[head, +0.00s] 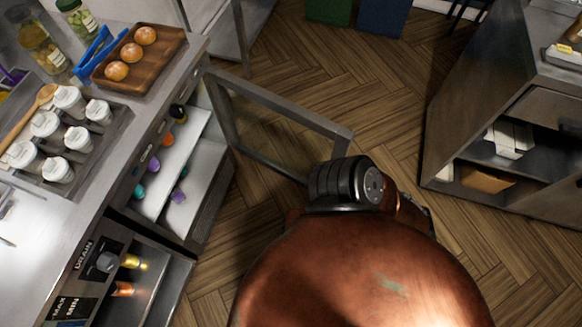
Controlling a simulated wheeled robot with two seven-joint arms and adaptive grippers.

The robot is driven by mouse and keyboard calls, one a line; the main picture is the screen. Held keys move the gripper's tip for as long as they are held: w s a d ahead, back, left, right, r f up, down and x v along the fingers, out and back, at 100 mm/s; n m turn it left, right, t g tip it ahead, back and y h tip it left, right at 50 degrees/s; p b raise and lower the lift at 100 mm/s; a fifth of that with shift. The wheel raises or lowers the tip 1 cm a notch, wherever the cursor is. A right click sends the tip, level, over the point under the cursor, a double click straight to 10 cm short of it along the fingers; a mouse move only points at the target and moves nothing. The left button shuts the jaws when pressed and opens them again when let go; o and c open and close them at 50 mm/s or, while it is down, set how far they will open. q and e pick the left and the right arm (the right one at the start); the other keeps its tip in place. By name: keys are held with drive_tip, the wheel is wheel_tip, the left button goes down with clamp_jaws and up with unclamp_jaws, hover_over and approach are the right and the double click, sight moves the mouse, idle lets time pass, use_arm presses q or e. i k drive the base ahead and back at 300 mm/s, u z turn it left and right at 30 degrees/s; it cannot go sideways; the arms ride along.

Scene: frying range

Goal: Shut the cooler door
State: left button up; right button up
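The cooler (208,190) is built under the counter on the left in the head view. Its door (284,104) stands open, swung well out over the wooden floor. The door has a grey metal frame around a see-through pane. White shelves (185,150) inside hold several small coloured items. Part of my own copper and black body fills the lower middle and covers or comes close to the door's free end. I cannot tell whether it touches the door. Neither gripper shows in this view.
The steel counter (150,95) carries a wooden tray (155,65) of buns, lidded white containers (58,170) and jars (77,18). A fryer control panel (85,265) is at the lower left. A cabinet with open shelves (495,165) stands on the right. Floor between is clear.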

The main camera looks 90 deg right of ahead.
sight(218, 79)
drive_tip(key=k, duration=0.75)
drive_tip(key=z, duration=0.7)
drive_tip(key=k, duration=0.4)
drive_tip(key=z, duration=0.25)
